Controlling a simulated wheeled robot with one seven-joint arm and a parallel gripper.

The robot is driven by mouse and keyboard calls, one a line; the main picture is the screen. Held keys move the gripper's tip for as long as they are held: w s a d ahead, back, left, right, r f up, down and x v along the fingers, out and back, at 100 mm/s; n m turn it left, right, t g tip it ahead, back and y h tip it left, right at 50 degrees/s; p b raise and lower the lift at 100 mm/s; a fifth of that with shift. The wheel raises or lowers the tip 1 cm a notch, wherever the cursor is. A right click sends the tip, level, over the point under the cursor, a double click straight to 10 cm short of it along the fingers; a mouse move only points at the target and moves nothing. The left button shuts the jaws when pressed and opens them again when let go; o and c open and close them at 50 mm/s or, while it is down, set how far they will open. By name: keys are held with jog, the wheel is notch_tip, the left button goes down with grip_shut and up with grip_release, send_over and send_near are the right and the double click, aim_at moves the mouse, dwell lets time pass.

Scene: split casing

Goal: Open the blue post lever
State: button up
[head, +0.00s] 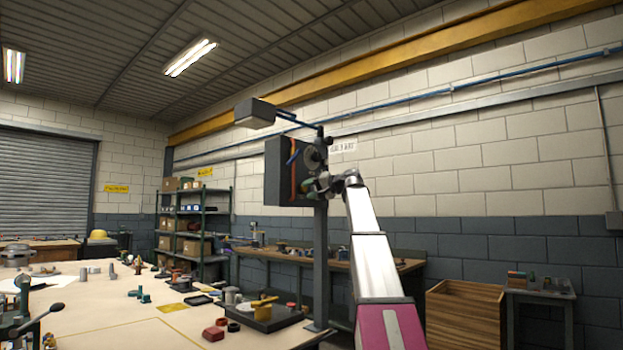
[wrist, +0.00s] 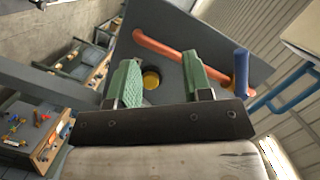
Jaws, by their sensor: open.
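The blue lever (wrist: 241,72) stands upright in the wrist view, just right of my gripper's right finger and outside the jaws. In the head view the blue lever (head: 294,156) is a small slanted bar on the dark casing (head: 279,170), which is mounted on a grey post (head: 320,260). My gripper (wrist: 160,74) has green-padded fingers, spread apart and with nothing held between them. In the head view my gripper (head: 312,185) is close to the casing's right side. I cannot tell whether it touches the casing.
An orange bar (wrist: 170,50) crosses the casing face beyond the fingers, and a yellow round part (wrist: 151,79) shows between them. A lamp (head: 255,113) on a blue arm overhangs the casing. A cluttered table (head: 130,330) is at lower left, with a workbench (head: 340,263) behind.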

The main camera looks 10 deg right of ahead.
notch_tip(320, 180, down, 19)
jog(key=w+a+m+g+h, duration=0.1)
jog(key=w+a+h, duration=0.1)
jog(key=shift+w+m+g, duration=0.2)
jog(key=shift+m+g, duration=0.1)
jog(key=shift+m, duration=0.1)
